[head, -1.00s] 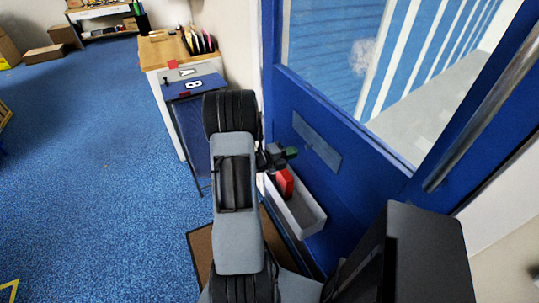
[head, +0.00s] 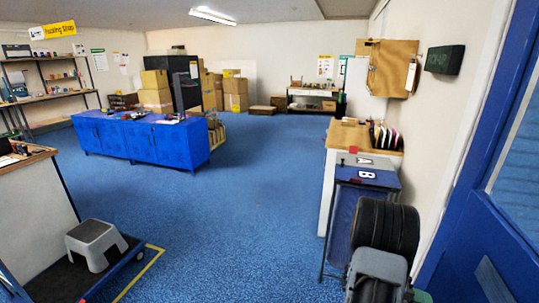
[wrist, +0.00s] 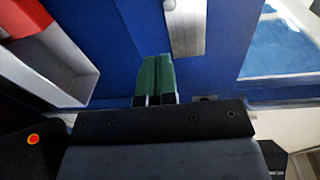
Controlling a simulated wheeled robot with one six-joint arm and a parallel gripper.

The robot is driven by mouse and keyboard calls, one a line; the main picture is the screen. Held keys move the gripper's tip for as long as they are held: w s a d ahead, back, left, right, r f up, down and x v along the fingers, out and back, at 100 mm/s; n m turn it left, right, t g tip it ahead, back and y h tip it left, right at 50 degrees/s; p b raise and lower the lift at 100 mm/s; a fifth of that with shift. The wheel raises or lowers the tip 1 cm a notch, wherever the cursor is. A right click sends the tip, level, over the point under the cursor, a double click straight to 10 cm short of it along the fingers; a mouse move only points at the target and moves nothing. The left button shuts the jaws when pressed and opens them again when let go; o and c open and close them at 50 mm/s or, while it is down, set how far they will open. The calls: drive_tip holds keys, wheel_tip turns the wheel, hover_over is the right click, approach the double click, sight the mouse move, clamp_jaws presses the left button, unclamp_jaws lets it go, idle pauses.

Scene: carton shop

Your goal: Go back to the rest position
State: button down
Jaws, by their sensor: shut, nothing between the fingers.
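My gripper (wrist: 155,80) shows in the wrist view with its two green fingertips together and nothing between them. It is in front of the blue door (wrist: 115,45), near a metal plate (wrist: 185,25) on it. I cannot tell whether the fingertips touch the door. In the head view my arm rises at the lower right beside the door (head: 465,240), and the gripper itself is out of that view.
A white bin (wrist: 55,60) with a red item (wrist: 25,15) in it is at the wrist view's upper left. A stand marked A and B (head: 368,172) is close to my arm. A blue cabinet (head: 140,140) and a grey step stool (head: 95,243) stand left. Open blue floor (head: 240,210) lies between.

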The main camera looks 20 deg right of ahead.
drive_tip(key=s+a+f+m+y, duration=0.25)
drive_tip(key=a+m+y, duration=0.4)
drive_tip(key=m, duration=0.75)
drive_tip(key=w+a+r+m+t+y, duration=0.25)
drive_tip(key=w+a+m+t, duration=0.35)
drive_tip(key=a, duration=0.5)
drive_tip(key=w+a+r+m+t+y, duration=0.2)
drive_tip(key=w+a+r+m+t, duration=0.25)
drive_tip(key=w+a+m, duration=0.45)
drive_tip(key=a+r+n+t+y, duration=0.1)
drive_tip(key=a+r+t, duration=0.4)
drive_tip(key=a, duration=0.7)
wheel_tip(320, 180, up, 2)
drive_tip(key=shift+w+n+y, duration=0.25)
drive_tip(key=shift+n+y, duration=0.05)
drive_tip(key=shift+n, duration=0.4)
